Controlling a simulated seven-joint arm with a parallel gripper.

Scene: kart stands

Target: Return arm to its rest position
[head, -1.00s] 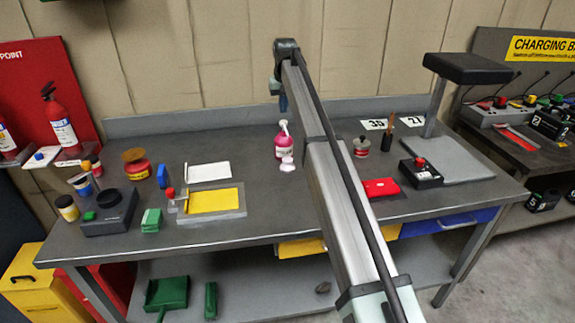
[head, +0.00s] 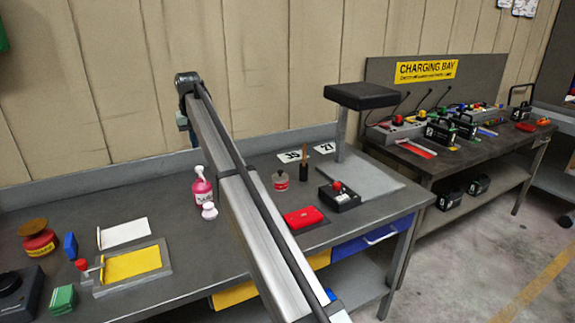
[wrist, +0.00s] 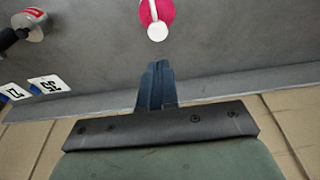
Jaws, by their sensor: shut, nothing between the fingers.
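My arm reaches out over the grey workbench (head: 200,262) in the head view, and its end stands high near the back wall. My gripper (wrist: 158,68) shows in the wrist view with its fingers shut together and nothing between them. In the head view the fingers are mostly hidden behind the arm's end.
The charging table (head: 440,165) stands further right.

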